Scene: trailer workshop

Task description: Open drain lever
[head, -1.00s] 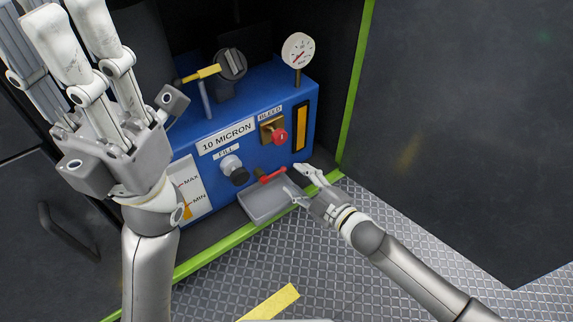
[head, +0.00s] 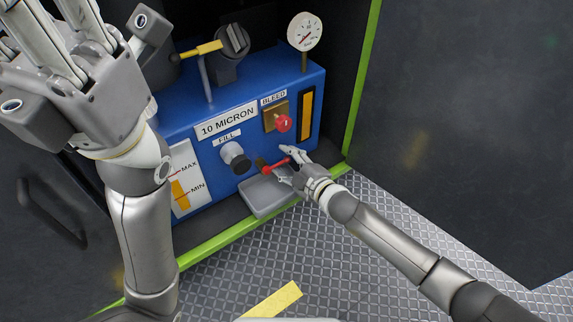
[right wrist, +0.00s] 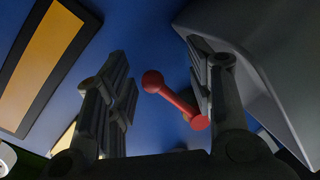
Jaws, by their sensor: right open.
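The red drain lever (head: 277,164) sits low on the front of the blue unit, above a grey tray (head: 259,192). My right gripper (head: 285,166) is open at the lever, its fingers on either side of it. In the right wrist view the lever (right wrist: 172,98), with a round red knob, stands in the gap between the two fingers (right wrist: 160,95). I cannot tell whether either finger touches it. My left gripper (head: 60,50) is raised close to the camera at the upper left and holds nothing I can see. Its fingertips are cut off by the frame.
The blue unit (head: 160,120) also carries a red bleed knob (head: 284,123), a black fill knob (head: 240,163), a gauge (head: 304,31) and a yellow-handled valve (head: 202,49). A dark panel (head: 470,120) stands at the right.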

